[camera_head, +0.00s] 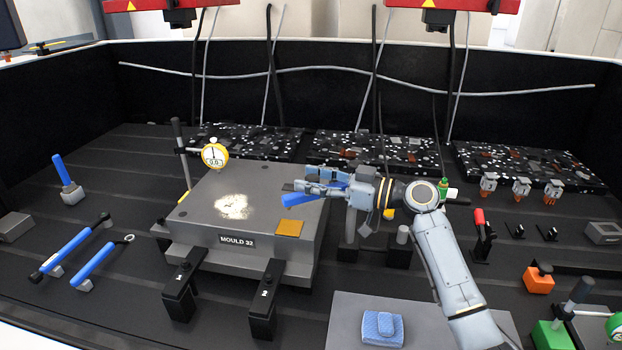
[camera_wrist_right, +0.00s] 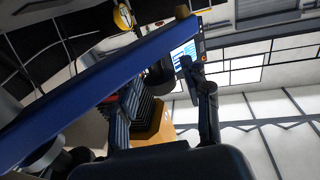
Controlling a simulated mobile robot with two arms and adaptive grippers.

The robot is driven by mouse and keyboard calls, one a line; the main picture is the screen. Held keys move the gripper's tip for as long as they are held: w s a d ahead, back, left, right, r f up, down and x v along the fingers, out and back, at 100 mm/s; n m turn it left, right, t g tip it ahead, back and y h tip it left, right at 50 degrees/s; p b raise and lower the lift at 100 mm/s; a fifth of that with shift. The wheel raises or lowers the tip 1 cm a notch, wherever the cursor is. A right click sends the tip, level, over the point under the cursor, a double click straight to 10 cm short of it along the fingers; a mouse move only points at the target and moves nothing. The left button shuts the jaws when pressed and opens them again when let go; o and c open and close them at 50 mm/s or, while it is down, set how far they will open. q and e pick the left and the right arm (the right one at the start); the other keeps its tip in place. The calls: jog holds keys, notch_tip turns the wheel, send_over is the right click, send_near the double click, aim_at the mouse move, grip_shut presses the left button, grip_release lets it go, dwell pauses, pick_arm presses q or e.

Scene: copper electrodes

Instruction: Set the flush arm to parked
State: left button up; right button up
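A blue bar (camera_head: 300,198), which looks like the flush arm, reaches out over the right side of the grey mould block (camera_head: 205,215) marked MOULD 32. Its right end is hidden behind my right gripper (camera_head: 308,184), near a grey post (camera_head: 350,228). In the right wrist view the blue bar (camera_wrist_right: 105,85) crosses diagonally, close to the camera. The dark fingers of my right gripper (camera_wrist_right: 165,105) stand apart there, with background showing between them. The bar passes by their tips; I cannot tell whether they touch it. My left gripper is not in view.
A dial gauge (camera_head: 214,155) stands by the block's far side. Two black clamps (camera_head: 181,285) sit at its front. A red-handled lever (camera_head: 481,230) stands right of my arm. Blue-handled tools (camera_head: 75,250) lie at left. A blue cloth (camera_head: 382,327) lies on a grey plate at the front.

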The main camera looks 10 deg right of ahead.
jog(key=shift+a, duration=0.1)
grip_shut()
jog(key=shift+w, duration=0.15)
